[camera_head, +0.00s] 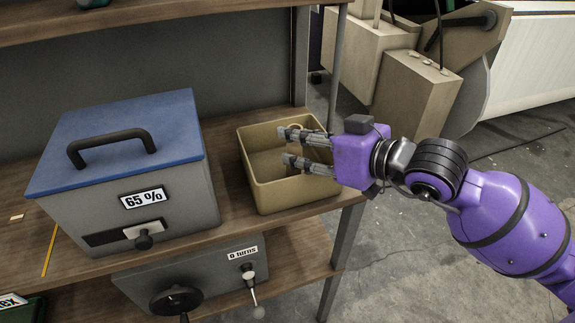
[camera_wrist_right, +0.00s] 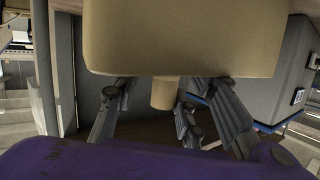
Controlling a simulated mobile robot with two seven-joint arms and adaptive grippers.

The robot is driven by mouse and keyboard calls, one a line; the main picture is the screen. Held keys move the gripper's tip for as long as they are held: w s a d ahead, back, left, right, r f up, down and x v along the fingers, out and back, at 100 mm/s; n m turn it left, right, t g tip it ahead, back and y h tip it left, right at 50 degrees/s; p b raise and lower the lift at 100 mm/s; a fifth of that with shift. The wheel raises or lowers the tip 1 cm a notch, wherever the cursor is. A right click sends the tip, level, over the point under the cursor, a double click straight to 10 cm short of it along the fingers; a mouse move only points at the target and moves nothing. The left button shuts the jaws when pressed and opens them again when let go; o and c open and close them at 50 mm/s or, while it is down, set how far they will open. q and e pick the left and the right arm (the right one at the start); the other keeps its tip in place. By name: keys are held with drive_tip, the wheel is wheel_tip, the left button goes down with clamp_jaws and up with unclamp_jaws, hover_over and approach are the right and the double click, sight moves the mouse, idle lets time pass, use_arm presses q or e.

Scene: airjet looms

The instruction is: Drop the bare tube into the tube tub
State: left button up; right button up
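The tube tub (camera_head: 258,195) is an open tan box on the wooden shelf, right of the blue-lidded box. My right gripper (camera_head: 285,147) reaches over it from the right, with its fingers spread apart. A short tan tube end shows by the tub's back rim, beside the upper finger (camera_head: 296,127). In the right wrist view the tub's outer wall (camera_wrist_right: 180,40) fills the top, and the tan tube (camera_wrist_right: 165,92) shows past its rim, between the spread fingers with gaps on both sides. The rest of the tube is hidden. My left gripper is out of view.
A grey box with a blue lid (camera_head: 120,120) and a 65 % label stands left of the tub. A grey unit (camera_head: 200,275) with a crank sits on the lower shelf. A shelf post (camera_head: 340,255) stands by the front right. Loom machinery (camera_head: 415,90) is at the back right.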

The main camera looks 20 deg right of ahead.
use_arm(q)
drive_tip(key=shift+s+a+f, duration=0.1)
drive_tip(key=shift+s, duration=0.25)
use_arm(e)
wheel_tip(320, 180, up, 10)
idle(0.4)
